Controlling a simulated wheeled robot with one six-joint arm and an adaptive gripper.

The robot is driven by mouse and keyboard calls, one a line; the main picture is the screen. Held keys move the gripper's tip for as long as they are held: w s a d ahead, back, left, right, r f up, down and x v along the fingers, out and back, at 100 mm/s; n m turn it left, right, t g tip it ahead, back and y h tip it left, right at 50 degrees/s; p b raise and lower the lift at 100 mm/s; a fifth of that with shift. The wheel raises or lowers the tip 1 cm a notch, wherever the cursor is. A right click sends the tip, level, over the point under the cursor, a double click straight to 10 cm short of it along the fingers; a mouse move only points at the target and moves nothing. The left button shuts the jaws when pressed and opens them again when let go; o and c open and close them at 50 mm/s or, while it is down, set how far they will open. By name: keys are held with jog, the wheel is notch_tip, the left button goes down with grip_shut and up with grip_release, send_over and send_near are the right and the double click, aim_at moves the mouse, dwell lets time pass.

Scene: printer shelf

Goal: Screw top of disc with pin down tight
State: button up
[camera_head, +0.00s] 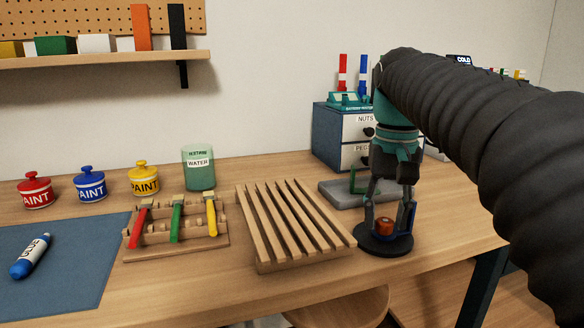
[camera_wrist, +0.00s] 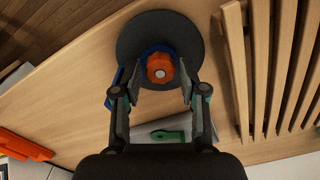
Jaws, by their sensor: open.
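The dark round disc (camera_head: 372,247) lies flat on the bench near its right front part; it also shows in the wrist view (camera_wrist: 135,35). An orange knob-like top (camera_head: 384,226) with a pale round centre stands in the middle of the disc; it also shows in the wrist view (camera_wrist: 160,70). A blue ring-like part (camera_wrist: 147,51) shows around the orange top. My gripper (camera_head: 387,225) points down over the disc, its fingers spread on both sides of the orange top. In the wrist view my gripper (camera_wrist: 161,92) is open, with gaps between fingers and top.
A slatted wooden rack (camera_head: 290,222) stands close to the left of the disc. A grey tray (camera_head: 335,194) with a green item lies behind it, before the blue drawer cabinet (camera_head: 334,135). The bench's front edge is close to the disc.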

jog(key=n, duration=0.8)
jog(key=shift+n, duration=0.4)
jog(key=n, duration=0.8)
